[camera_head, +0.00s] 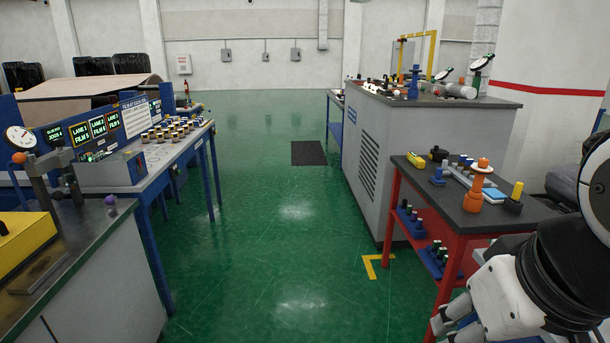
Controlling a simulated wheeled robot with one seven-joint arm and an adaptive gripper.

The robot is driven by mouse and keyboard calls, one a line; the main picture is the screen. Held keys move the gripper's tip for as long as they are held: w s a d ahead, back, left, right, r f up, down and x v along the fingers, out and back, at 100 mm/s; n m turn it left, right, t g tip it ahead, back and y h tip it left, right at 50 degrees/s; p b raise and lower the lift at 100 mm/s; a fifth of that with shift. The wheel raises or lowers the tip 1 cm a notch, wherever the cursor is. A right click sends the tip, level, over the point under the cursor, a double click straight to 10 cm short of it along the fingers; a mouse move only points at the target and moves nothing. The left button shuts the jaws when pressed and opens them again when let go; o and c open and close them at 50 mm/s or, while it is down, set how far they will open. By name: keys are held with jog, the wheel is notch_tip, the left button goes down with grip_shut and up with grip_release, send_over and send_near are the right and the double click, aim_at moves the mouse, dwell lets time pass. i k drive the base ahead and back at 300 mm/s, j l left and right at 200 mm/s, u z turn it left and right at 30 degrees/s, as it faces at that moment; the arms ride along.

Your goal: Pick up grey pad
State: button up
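No item is plainly the grey pad. A dark grey flat mat (309,153) lies on the green floor in the aisle. A flat grey-brown plate (40,273) lies on the left metal bench, and a pale grey block (467,180) sits among small items on the red-legged table; I cannot tell whether any of these is the pad. My gripper (456,325) is at the bottom right, in front of the red-legged table and apart from these items.
The red-legged table (451,208) holds an orange spindle (478,187) and small parts. A grey cabinet (372,150) stands behind it. The green floor between is clear apart from the mat.

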aim_at(446, 173)
jog(key=i, duration=1.85)
jog(key=i+j+z, duration=0.15)
jog(key=i+z, duration=0.3)
jog(key=i, duration=0.25)
jog(key=i+j+z, duration=0.5)
jog(key=i, duration=0.15)
jog(key=i+j+z, duration=0.9)
jog(key=j, duration=0.5)
jog(key=i, duration=0.1)
